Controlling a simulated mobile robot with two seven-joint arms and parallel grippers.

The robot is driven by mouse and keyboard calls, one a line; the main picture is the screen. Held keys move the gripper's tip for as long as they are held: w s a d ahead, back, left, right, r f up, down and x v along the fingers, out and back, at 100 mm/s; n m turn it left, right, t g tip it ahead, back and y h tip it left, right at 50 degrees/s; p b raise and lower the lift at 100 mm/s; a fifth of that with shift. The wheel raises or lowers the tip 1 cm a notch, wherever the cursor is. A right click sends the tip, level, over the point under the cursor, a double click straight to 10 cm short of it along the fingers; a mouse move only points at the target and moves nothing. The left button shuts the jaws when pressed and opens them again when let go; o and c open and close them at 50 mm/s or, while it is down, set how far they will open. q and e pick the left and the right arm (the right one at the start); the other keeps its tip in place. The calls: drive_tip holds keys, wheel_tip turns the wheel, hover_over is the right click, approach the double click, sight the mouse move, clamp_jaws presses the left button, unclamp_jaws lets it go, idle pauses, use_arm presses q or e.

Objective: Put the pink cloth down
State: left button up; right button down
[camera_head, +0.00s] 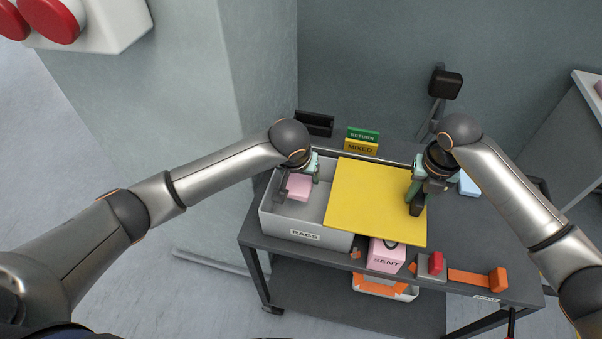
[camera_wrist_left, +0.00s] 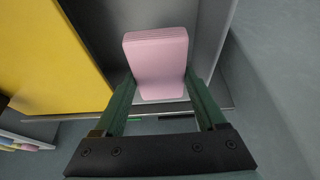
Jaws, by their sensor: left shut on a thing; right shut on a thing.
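The pink cloth (camera_head: 298,187) is a folded block over the left part of the grey bin labelled RAGS (camera_head: 275,223). My left gripper (camera_head: 299,183) is shut on the cloth, which also shows between its fingers (camera_wrist_left: 158,88) in the left wrist view (camera_wrist_left: 157,62). I cannot tell whether the cloth touches the bin floor. My right gripper (camera_head: 416,194) is shut at the right edge of a yellow panel (camera_head: 370,200), which covers the right part of the bin. The panel also shows in the left wrist view (camera_wrist_left: 50,60).
Green RETURN (camera_head: 363,135) and yellow MIXED (camera_head: 361,147) signs stand behind the bin. A pink SENT box (camera_head: 386,256), a red button (camera_head: 436,263) and an orange block (camera_head: 498,280) sit along the front of the dark cart (camera_head: 460,230). A wall is close on the left.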

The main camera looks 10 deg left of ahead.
use_arm(q)
drive_tip(key=shift+f, duration=0.3)
use_arm(e)
drive_tip(key=shift+w+d+r, duration=0.1)
use_arm(q)
drive_tip(key=shift+f, duration=0.25)
drive_tip(key=o, duration=1.2)
drive_tip(key=shift+o, duration=0.2)
drive_tip(key=shift+r, duration=0.3)
drive_tip(key=v, duration=1.2)
drive_tip(key=shift+r, duration=0.3)
